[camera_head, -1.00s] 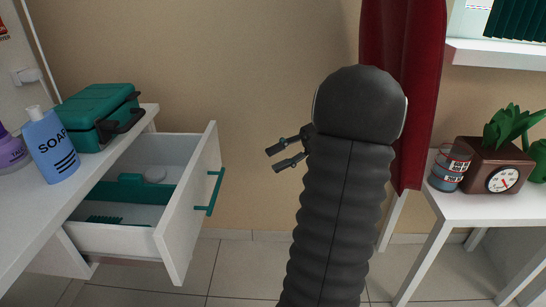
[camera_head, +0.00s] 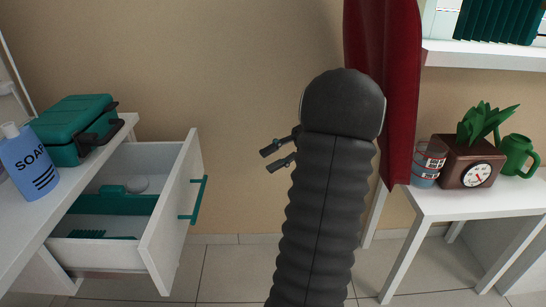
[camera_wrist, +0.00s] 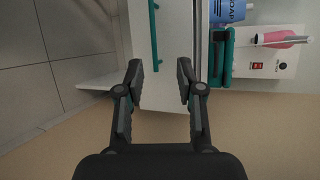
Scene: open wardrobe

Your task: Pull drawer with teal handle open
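The white drawer (camera_head: 170,222) under the desk at the left stands open, with a green organizer and a small round white item inside. Its teal handle (camera_head: 198,200) is on the drawer's front, facing right, with nothing touching it. My gripper (camera_head: 271,158) is in the air to the right of the drawer, apart from the handle, with its two fingers spread and empty. In the wrist view my gripper (camera_wrist: 159,72) is open, and the teal handle (camera_wrist: 154,35) shows beyond the fingertips, near the top.
A teal toolbox (camera_head: 75,128) and a blue soap bottle (camera_head: 28,162) stand on the white desk (camera_head: 20,235). A red curtain-like cloth (camera_head: 385,80) hangs right of my arm. A white table (camera_head: 440,205) holds a clock planter (camera_head: 474,165), cans and a green watering can (camera_head: 516,155).

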